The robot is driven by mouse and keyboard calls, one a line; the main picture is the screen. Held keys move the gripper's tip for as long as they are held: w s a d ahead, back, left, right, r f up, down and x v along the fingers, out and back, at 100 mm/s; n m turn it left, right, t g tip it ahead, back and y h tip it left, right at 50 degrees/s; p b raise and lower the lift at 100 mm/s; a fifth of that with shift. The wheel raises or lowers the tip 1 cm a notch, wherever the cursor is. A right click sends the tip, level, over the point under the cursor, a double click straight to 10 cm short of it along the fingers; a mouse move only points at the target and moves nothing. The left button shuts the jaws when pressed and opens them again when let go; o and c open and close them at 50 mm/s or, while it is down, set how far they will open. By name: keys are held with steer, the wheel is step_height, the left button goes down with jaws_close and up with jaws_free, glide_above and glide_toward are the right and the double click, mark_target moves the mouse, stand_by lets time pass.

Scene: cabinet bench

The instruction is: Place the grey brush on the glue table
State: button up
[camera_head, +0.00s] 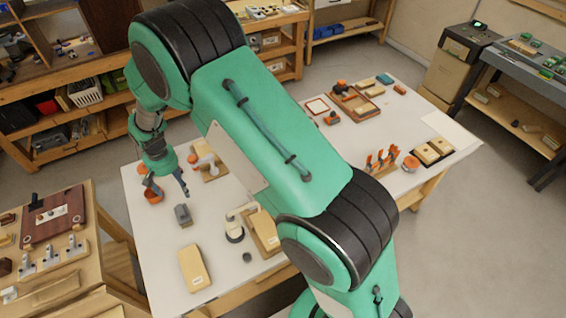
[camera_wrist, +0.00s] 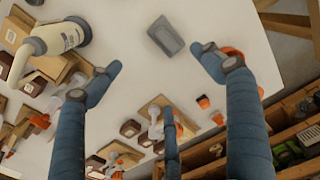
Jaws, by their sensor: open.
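The grey brush, as far as I can tell, is the small dark-grey blocky thing (camera_head: 183,215) lying on the left part of the white-topped table (camera_head: 220,278). It also shows near the top middle of the wrist view (camera_wrist: 166,36). The table looks like the glue table, with a white glue bottle (camera_head: 235,231) on it; the bottle also shows in the wrist view (camera_wrist: 58,38). My gripper (camera_head: 167,186) is open and empty above the table, behind the grey thing in the head view. In the wrist view its fingers (camera_wrist: 163,66) are spread, with the grey thing beyond their tips.
A beige block (camera_head: 194,268) lies at the near left, with a small dark round piece (camera_head: 247,256) nearby. An orange cup (camera_head: 153,195) stands beside my gripper. Orange-handled tools (camera_head: 381,159) stand at the right. A wooden bench (camera_head: 55,245) is at the left. My arm hides the table's middle.

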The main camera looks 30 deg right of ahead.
steer(key=s+d+r+t, duration=0.1)
steer(key=s+d+r, duration=0.35)
steer(key=r, duration=0.45)
steer(key=s+d+r+t, duration=0.1)
steer(key=s+d+r, duration=0.3)
steer(key=r, duration=0.6)
steer(key=s+d+r+t, duration=0.1)
steer(key=s+d+r, duration=0.2)
steer(key=d+r, duration=0.45)
steer(key=s+d+r, duration=0.3)
steer(key=s+r, duration=0.1)
steer(key=s, duration=0.5)
steer(key=s+d+r+t, duration=0.1)
steer(key=s+d+r, duration=0.2)
steer(key=s, duration=0.5)
steer(key=s+d+r+t, duration=0.1)
steer(key=s+d+r, duration=0.2)
steer(key=s, duration=0.6)
steer(key=shift+v, duration=0.85)
steer(key=shift+d, duration=0.15)
step_height(320, 180, down, 8)
steer(key=b, duration=0.8)
